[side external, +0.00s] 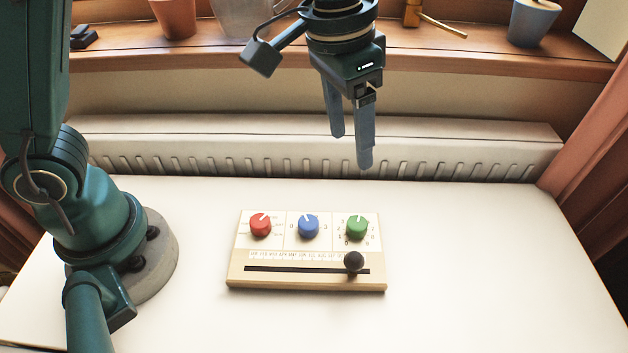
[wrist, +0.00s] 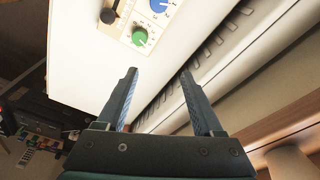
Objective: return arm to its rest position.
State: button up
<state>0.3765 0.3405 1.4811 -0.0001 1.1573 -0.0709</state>
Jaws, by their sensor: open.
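My gripper (side external: 350,150) hangs in the air above and behind the control panel in the side external view, its fingers pointing down. In the wrist view my gripper (wrist: 157,72) shows two separated fingers with nothing between them. The control panel (side external: 307,281) lies on the white table. It has a red knob (side external: 260,225), a blue knob (side external: 308,225) and a green knob (side external: 356,227) in a row, and a black slider knob (side external: 354,262) near the right end of its slot. The green knob (wrist: 140,37) and part of the blue knob (wrist: 159,5) show in the wrist view.
The white table (side external: 480,290) is clear around the panel. A white radiator (side external: 220,150) runs along the back edge. A wooden sill (side external: 500,55) above it holds a terracotta pot (side external: 174,17), a metal can (side external: 240,18), a brass object (side external: 440,25) and a blue pot (side external: 532,24).

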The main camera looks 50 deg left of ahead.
jog(key=s+a+r+n+t, duration=0.25)
jog(key=s+a+r, duration=0.35)
jog(key=a, duration=0.3)
jog(key=s+a+f+t, duration=0.1)
jog(key=s+a+f, duration=0.1)
jog(key=s+f, duration=0.2)
jog(key=shift+s+a+f+n+y, duration=0.35)
jog(key=shift+s+f+n, duration=0.1)
jog(key=shift+s, duration=1.05)
